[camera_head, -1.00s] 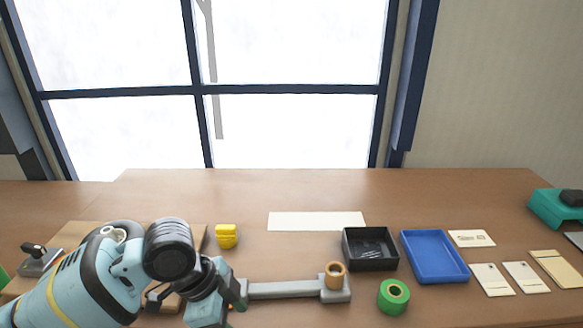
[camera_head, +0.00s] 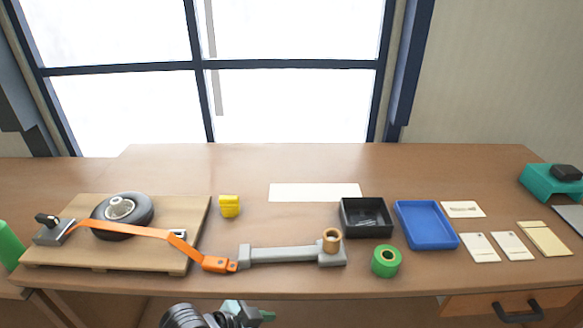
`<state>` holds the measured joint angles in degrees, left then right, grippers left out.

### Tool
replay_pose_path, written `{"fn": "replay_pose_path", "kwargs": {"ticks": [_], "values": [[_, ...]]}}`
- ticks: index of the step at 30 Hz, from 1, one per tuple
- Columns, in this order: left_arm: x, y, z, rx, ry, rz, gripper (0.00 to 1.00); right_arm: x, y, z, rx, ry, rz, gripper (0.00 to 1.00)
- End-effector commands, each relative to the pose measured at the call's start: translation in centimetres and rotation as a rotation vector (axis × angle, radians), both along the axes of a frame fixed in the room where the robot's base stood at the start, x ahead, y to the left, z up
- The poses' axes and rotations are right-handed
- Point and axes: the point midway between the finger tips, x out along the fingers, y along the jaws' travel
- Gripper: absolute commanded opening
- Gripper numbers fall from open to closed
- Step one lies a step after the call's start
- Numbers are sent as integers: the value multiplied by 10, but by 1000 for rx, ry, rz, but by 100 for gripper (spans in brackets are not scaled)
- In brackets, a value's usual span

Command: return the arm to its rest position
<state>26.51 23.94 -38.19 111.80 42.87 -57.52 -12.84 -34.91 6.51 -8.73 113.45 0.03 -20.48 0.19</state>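My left arm shows only at the bottom edge of the head view, in front of the table (camera_head: 330,276). Its gripper (camera_head: 262,314) is partly cut off by the frame, and its fingers are too small to read. It is apart from the objects on the table, and no held object can be seen. My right gripper is out of view.
A wooden board (camera_head: 190,222) carries a small wheel (camera_head: 140,222) with an orange strap (camera_head: 150,231) across it. A grey fixture (camera_head: 285,255), green tape roll (camera_head: 386,261), black tray (camera_head: 345,222) and blue tray (camera_head: 428,245) stand rightward. A yellow block (camera_head: 229,206) stands behind.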

Motion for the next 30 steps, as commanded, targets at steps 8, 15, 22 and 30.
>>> {"fn": "replay_pose_path", "kwargs": {"ticks": [8, 15, 22, 30], "values": [[-39, 29, -55, -87, 23, 309, 50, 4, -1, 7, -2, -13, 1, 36], [-97, 78, -102, -64, 31, 557, 50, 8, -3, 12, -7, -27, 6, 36], [-172, 132, -135, 29, 27, 734, 50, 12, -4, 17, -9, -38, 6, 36], [-219, 162, -146, 103, 20, 802, 50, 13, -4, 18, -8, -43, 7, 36]]}}
